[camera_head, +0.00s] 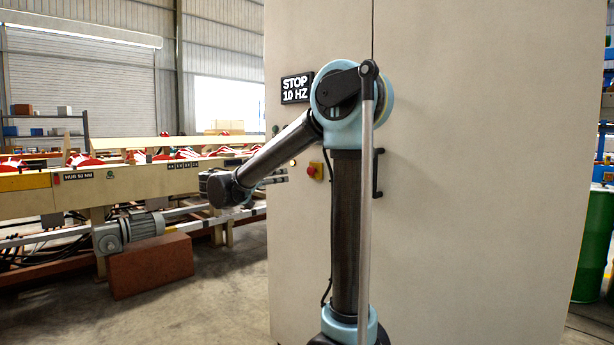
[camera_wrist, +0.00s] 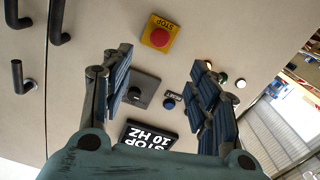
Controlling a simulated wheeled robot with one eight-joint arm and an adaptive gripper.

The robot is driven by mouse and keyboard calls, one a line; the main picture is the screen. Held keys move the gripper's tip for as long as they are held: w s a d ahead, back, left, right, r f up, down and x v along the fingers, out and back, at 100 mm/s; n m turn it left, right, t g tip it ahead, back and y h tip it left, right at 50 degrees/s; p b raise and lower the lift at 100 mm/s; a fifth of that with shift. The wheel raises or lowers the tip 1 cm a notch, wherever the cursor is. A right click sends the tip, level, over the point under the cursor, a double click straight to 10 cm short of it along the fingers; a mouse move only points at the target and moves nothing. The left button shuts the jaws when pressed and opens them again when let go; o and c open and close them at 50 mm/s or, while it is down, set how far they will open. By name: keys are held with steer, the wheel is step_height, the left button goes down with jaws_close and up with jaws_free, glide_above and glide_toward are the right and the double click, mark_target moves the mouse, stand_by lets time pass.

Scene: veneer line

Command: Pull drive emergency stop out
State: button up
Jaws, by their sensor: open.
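The drive emergency stop (camera_head: 315,171) is a red mushroom button on a yellow plate, on the front of a large pale cabinet. In the wrist view the red button (camera_wrist: 160,37) shows fully, above the fingers, with STOP lettering upside down on its plate. My gripper (camera_head: 284,176) is left of the button in the head view, apart from it. In the wrist view my gripper (camera_wrist: 160,62) is open and empty, its two padded fingers wide apart, the button beyond them. I cannot tell from the frames whether the button is pushed in.
A black display (camera_head: 297,88) reads STOP 10 HZ. A black switch (camera_wrist: 140,92), a blue button (camera_wrist: 169,103) and small lamps (camera_wrist: 223,78) sit near the stop. Black handles (camera_wrist: 22,77) stick out of the cabinet doors. A conveyor (camera_head: 50,182) stands left.

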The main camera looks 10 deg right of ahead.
mark_target(309, 171)
steer(key=x, duration=1.7)
steer(key=shift+w+d, duration=0.1)
steer(key=shift+w, duration=0.05)
jaws_close()
steer(key=shift+s+a, duration=0.3)
steer(key=shift+a, duration=0.2)
jaws_free()
steer(key=v, duration=1.2)
